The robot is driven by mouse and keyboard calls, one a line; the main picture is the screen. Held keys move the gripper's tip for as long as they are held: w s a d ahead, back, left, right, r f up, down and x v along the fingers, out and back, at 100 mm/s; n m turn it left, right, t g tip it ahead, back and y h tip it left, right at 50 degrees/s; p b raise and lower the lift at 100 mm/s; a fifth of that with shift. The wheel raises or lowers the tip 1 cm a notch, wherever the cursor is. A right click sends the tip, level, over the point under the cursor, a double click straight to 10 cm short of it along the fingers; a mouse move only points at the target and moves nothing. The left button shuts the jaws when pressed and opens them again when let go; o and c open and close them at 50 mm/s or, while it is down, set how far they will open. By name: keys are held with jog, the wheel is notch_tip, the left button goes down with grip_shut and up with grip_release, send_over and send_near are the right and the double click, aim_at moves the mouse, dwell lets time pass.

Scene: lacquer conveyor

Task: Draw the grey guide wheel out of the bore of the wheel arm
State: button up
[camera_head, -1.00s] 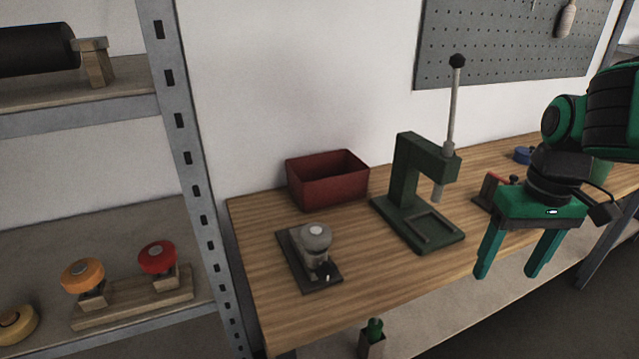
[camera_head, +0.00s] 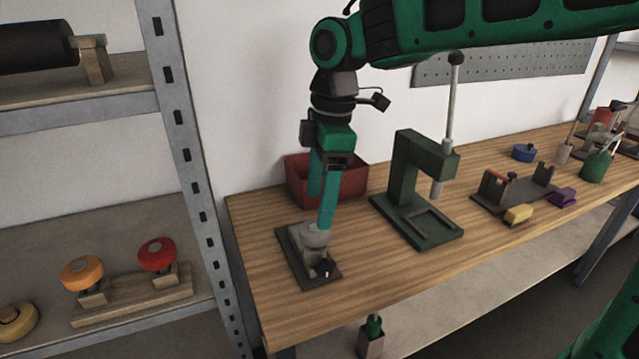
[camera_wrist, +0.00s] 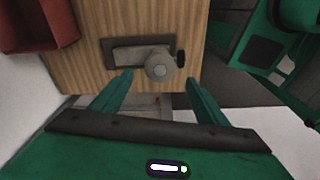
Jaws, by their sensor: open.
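The grey guide wheel (camera_head: 316,236) sits on top of the wheel arm, on a dark base plate (camera_head: 298,257) at the near left of the bench. In the wrist view the grey wheel (camera_wrist: 159,66) shows from above, with a dark knob (camera_wrist: 181,58) beside it. The bore is hidden under the wheel. My gripper (camera_head: 322,212) points down above the wheel, its green fingers apart. In the wrist view the open fingertips (camera_wrist: 158,79) lie left and right of the wheel and nearer the camera. I cannot tell whether either finger touches it.
A red bin (camera_head: 355,182) stands behind my gripper. A green press (camera_head: 407,180) with a tall lever stands to the right. A fixture (camera_head: 512,192) with yellow and purple blocks lies farther right. A shelf post (camera_head: 186,150) rises at left, with orange and red wheels beyond.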

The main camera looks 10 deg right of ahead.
aim_at(315, 228)
jog(key=f, duration=0.5)
jog(key=a+f, duration=0.1)
jog(key=f, duration=0.1)
jog(key=shift+f, duration=0.4)
jog(key=c, duration=1.2)
jog(key=shift+r, duration=3.15)
jog(key=shift+r, duration=0.2)
jog(key=shift+r, duration=1.4)
jog(key=shift+s, duration=0.1)
